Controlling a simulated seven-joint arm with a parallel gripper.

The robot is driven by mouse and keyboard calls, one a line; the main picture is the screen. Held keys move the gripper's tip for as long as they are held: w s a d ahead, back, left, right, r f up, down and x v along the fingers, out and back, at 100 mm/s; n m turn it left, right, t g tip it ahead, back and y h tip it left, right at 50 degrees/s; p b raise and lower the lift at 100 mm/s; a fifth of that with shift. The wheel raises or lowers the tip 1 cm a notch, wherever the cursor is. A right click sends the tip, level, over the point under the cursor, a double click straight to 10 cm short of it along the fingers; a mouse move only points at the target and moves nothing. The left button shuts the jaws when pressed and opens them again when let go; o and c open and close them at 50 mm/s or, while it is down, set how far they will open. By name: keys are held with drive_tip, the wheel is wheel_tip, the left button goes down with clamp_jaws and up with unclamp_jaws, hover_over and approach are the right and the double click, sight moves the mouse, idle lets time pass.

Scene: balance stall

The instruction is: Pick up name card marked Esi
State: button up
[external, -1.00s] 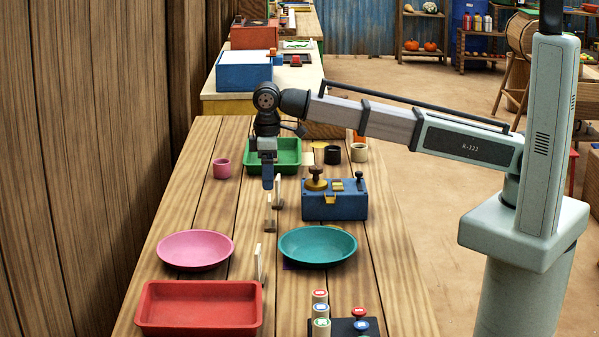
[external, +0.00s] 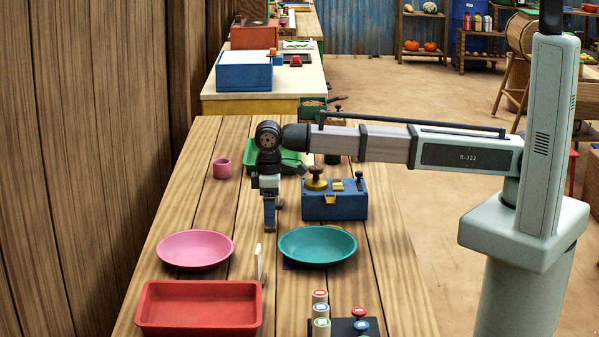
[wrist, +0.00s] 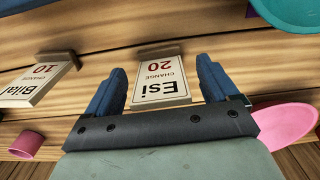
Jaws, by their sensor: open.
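The name card marked Esi (wrist: 160,84) is a cream card with "20 CHANGE" on it, standing in a small wooden base. In the wrist view it sits between the two blue fingers of my gripper (wrist: 163,88), with a gap on each side. In the external view my gripper (external: 270,226) points down at the table, left of the blue box, and hides the Esi card. My gripper is open and holds nothing. Another card, marked Bilal (wrist: 30,85), stands to the left in the wrist view.
A pink plate (external: 195,250), a teal plate (external: 317,246) and a red tray (external: 198,306) lie nearer the camera. A third card (external: 258,264) stands between the plates. The blue box (external: 334,205) is close on the right. A pink cup (external: 222,169) and green tray (external: 290,151) are farther back.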

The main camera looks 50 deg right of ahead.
drive_tip(key=shift+f, duration=1.2)
drive_tip(key=c, duration=1.2)
